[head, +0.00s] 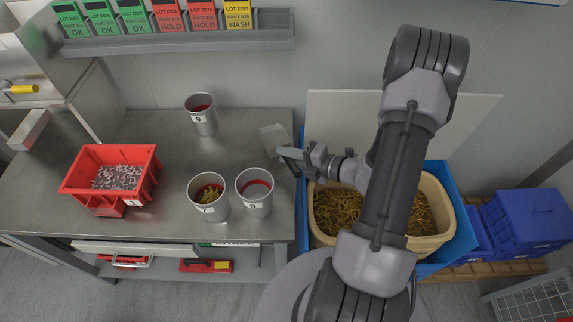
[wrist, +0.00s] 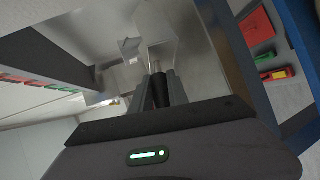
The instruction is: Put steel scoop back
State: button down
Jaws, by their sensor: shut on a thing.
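The steel scoop (head: 274,139) shows in the head view over the right end of the steel bench, its handle toward my gripper. My gripper (head: 303,156) is shut on the handle, at the bench's right edge. In the wrist view the shiny scoop (wrist: 147,46) extends ahead of the fingers, and the dark handle sits between the fingertips (wrist: 161,88). I cannot tell whether the scoop touches the bench. My arm hides part of the cream tub (head: 432,205), which holds brass-coloured parts inside a blue crate (head: 464,232).
On the bench (head: 150,135) stand several steel cups, including one at the back (head: 203,122) and two in front (head: 208,209) (head: 254,204), and a red bin (head: 150,178) of small grey parts. A card rack (head: 180,45) hangs behind. Blue boxes (head: 530,212) stand at right.

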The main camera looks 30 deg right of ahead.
notch_tip(320, 180, down, 4)
jog(key=shift+r+b, duration=0.1)
jog(key=shift+b, duration=0.9)
jog(key=shift+r, duration=0.2)
jog(key=shift+f, duration=0.15)
jog(key=c, duration=1.3)
grip_release()
